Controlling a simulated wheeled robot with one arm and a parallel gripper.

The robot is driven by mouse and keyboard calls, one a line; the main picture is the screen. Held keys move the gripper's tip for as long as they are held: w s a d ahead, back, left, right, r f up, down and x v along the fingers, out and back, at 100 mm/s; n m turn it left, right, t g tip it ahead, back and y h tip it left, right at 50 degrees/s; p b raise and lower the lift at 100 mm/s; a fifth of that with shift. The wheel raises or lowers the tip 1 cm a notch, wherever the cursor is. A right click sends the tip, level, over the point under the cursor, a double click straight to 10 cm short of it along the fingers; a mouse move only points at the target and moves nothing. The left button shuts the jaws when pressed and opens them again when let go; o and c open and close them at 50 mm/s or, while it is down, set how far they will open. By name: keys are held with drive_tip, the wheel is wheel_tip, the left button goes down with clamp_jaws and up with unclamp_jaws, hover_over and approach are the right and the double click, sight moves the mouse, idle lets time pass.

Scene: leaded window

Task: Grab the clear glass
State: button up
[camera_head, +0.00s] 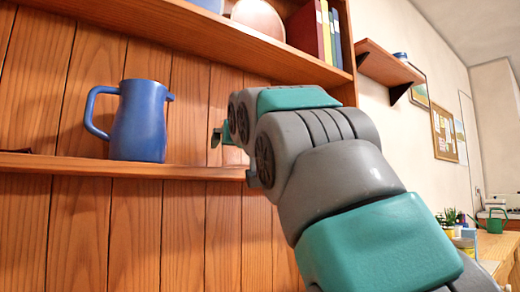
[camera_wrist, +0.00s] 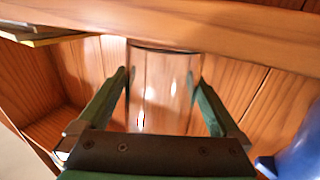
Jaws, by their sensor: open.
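The clear glass (camera_wrist: 163,95) stands between the two fingers of my gripper (camera_wrist: 160,76) in the wrist view. It is see-through, with a dark rim line and bright highlights, and the wood planks show through it. My gripper is open, with one finger on each side of the glass; I cannot tell whether either finger touches it. In the head view my arm hides most of the gripper and the glass; only a small teal finger part (camera_head: 216,137) shows at the shelf.
A blue pitcher (camera_head: 140,122) stands on the same wooden shelf (camera_head: 110,166), left of my gripper; it also shows at the wrist view's right edge (camera_wrist: 298,155). An upper shelf (camera_head: 215,35) overhead holds a round bowl (camera_head: 259,20) and books (camera_head: 310,32).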

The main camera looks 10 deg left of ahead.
drive_tip(key=shift+w+a, duration=0.3)
drive_tip(key=shift+w, duration=0.3)
drive_tip(key=shift+c, duration=0.2)
drive_tip(key=c, duration=1.4)
drive_tip(key=shift+r, duration=0.25)
